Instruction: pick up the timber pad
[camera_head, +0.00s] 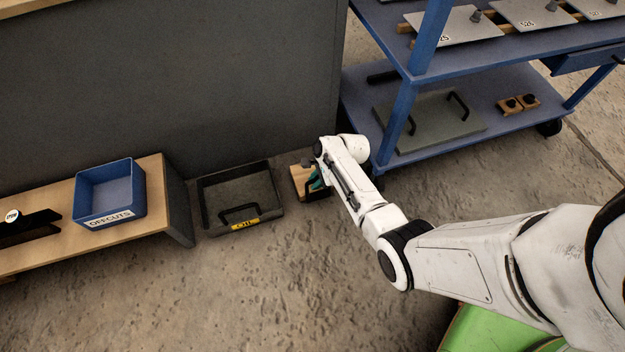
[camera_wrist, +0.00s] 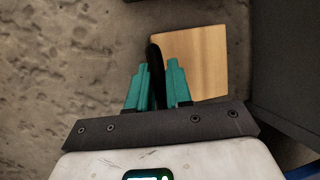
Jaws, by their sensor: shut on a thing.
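The timber pad (camera_head: 298,174) is a light wooden block at floor level, just right of the black tray, and my arm partly covers it in the head view. It also shows in the wrist view (camera_wrist: 203,62) as a pale flat board with a dark upright grip at its left edge. My gripper (camera_wrist: 156,68) has its teal fingers shut on this dark grip, one finger on each side. In the head view my gripper (camera_head: 316,183) is at the pad's right side. I cannot tell whether the pad touches the floor.
A black tray (camera_head: 205,207) with a handle and yellow label lies to the left. A blue offcuts bin (camera_head: 110,190) stands on a low wooden bench (camera_head: 150,205). A grey wall (camera_head: 200,80) rises behind. A blue cart (camera_head: 395,140) stands to the right. Floor in front is clear.

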